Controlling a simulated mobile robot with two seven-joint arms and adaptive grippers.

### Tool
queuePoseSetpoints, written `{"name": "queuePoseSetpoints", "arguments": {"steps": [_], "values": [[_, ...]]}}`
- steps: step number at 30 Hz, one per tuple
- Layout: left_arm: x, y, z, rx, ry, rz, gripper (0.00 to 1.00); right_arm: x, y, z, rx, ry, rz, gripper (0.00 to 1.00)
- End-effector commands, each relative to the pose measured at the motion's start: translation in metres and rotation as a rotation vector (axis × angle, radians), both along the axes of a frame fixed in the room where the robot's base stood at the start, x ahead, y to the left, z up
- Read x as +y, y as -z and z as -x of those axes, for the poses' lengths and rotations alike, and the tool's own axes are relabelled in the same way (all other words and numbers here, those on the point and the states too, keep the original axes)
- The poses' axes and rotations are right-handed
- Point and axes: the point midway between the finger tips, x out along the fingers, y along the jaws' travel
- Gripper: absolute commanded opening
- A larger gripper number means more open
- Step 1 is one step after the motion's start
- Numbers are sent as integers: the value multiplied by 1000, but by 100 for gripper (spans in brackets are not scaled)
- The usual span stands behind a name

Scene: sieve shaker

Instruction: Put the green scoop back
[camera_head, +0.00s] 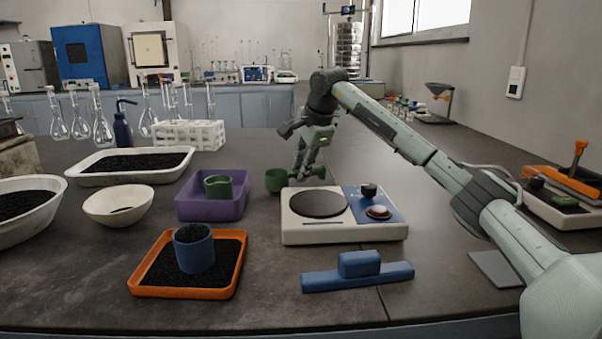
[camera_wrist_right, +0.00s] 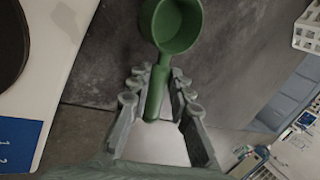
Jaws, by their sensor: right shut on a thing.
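A green scoop (camera_head: 276,180) is in my right gripper (camera_head: 305,172), just behind the left end of the white scale. In the right wrist view the scoop's round cup (camera_wrist_right: 175,24) points away from the gripper (camera_wrist_right: 158,88), and its handle lies between the two fingers. The gripper is shut on that handle. I cannot tell whether the scoop touches the table. A purple tray (camera_head: 208,211) stands to the left of the scoop, and another green cup-like piece (camera_head: 217,187) is in it. My left gripper is not in view.
The scale (camera_head: 340,233) and a blue block-shaped piece (camera_head: 358,276) stand in front of my right arm. An orange tray (camera_head: 183,293) holds black grains and a blue cup (camera_head: 194,250). A white bowl (camera_head: 120,204) and white tray (camera_head: 130,177) are at left.

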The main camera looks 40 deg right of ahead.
Motion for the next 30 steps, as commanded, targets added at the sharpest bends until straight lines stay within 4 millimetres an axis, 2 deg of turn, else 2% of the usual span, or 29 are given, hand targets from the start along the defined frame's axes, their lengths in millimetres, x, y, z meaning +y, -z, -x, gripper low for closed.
{"name": "queuePoseSetpoints", "arguments": {"steps": [2,11,12,17,26,30], "values": [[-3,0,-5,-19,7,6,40,0,9,0,1,0,0,0],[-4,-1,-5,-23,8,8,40,0,10,0,-1,0,0,0],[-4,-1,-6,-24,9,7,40,0,11,0,-1,0,0,21],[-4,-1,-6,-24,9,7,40,0,11,0,-1,0,0,40],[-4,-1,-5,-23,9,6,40,0,9,0,-1,0,-1,40],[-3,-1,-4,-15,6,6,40,1,-3,4,-4,-1,1,40]]}}
